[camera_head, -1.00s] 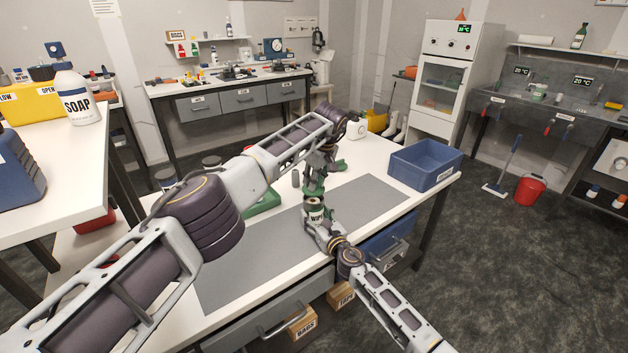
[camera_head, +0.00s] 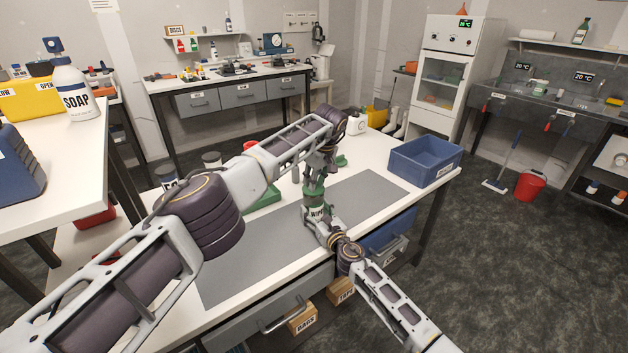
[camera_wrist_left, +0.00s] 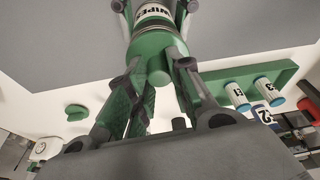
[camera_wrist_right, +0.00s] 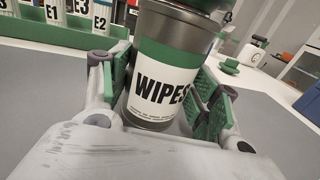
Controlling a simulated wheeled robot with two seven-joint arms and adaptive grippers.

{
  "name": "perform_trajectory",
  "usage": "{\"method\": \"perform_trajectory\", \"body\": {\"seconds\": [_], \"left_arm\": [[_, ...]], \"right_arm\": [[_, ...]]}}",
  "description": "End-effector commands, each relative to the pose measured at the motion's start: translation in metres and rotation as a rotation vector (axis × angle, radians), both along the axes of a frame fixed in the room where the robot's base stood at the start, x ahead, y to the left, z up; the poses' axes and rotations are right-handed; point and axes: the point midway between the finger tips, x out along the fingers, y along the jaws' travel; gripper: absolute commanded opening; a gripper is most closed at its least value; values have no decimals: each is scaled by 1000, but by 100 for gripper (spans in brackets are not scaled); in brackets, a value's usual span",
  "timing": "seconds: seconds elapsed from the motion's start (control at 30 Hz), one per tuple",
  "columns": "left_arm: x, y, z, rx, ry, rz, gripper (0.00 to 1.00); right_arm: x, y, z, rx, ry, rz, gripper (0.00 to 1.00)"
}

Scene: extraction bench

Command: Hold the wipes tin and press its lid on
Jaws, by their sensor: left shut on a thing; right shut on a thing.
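The wipes tin (camera_head: 316,213) stands upright over the grey mat, with its WIPES label also in the right wrist view (camera_wrist_right: 160,85). My right gripper (camera_head: 318,223) is shut around the tin from the front side. The green lid (camera_head: 314,197) is directly above the tin, at its top rim. My left gripper (camera_head: 314,184) points down from above and is shut on the lid's knob, which shows between its fingers in the left wrist view (camera_wrist_left: 158,72). The lid looks in contact with the tin, but I cannot tell whether it is fully seated.
The grey mat (camera_head: 255,258) is mostly clear. A blue bin (camera_head: 425,162) stands at the bench's right end. A green rack (camera_wrist_left: 235,88) with labelled containers lies beyond the mat. A white labelled container (camera_head: 355,123) is at the back. Below the front edge is a drawer (camera_head: 270,312).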

Motion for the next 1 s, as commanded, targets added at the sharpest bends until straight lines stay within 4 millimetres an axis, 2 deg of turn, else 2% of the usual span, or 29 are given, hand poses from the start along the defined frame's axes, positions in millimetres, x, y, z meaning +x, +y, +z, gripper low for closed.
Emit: {"method": "perform_trajectory", "body": {"seconds": [1.0], "left_arm": [[0, 0, -10, 1, 1, -1, 0]], "right_arm": [[0, 0, 0, 0, 1, 0, 19]]}}
